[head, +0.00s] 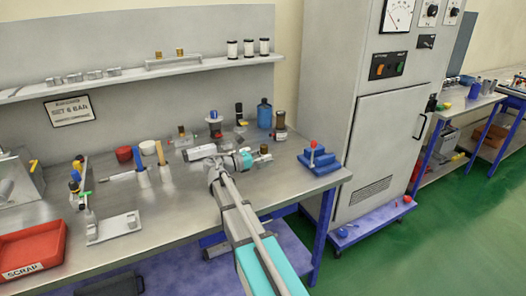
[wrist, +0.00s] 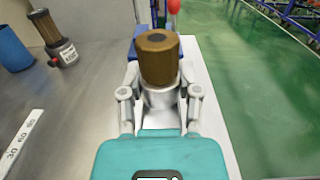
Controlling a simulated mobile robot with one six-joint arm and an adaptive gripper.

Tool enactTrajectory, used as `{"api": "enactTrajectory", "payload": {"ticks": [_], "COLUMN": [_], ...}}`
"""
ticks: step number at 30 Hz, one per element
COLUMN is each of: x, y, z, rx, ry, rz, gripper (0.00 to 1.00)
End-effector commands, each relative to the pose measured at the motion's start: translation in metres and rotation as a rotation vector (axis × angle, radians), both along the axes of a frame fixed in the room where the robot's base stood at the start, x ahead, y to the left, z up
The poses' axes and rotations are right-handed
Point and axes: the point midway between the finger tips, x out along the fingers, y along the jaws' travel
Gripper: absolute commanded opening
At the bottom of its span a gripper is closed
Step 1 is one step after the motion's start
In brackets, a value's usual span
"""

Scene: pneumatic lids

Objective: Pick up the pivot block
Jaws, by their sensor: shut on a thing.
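My gripper (wrist: 160,98) is shut on a part with a brown, many-sided top (wrist: 158,58) and a silver round body, which I take to be the pivot block. The fingers sit on either side of the silver body. The part stands upright between them, and its lower end is hidden. In the head view my gripper (head: 258,156) is over the right part of the steel workbench (head: 180,215), with the brown top (head: 264,149) just past its teal body. I cannot tell whether the part touches the bench.
A blue stepped block (head: 318,162) with a red-topped pin (head: 313,144) stands right of my gripper. Behind are a blue bottle (head: 264,114) and a brown-topped fitting (head: 279,130). The grey cabinet (head: 375,140) rises beyond the bench's right end. A red scrap tray (head: 30,248) is far left.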

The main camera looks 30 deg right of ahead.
Motion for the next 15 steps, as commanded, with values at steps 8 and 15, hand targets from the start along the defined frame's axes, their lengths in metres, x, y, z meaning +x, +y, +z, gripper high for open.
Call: {"api": "enactTrajectory", "payload": {"ticks": [8, 15], "x": [-0.051, -0.07], "y": [0.021, 0.03], "z": [0.025, 0.033], "rx": [-0.001, -0.001], "ry": [0.0, 0.0], "rz": [0.001, 0.0], "gripper": [0.0, 0.0]}}
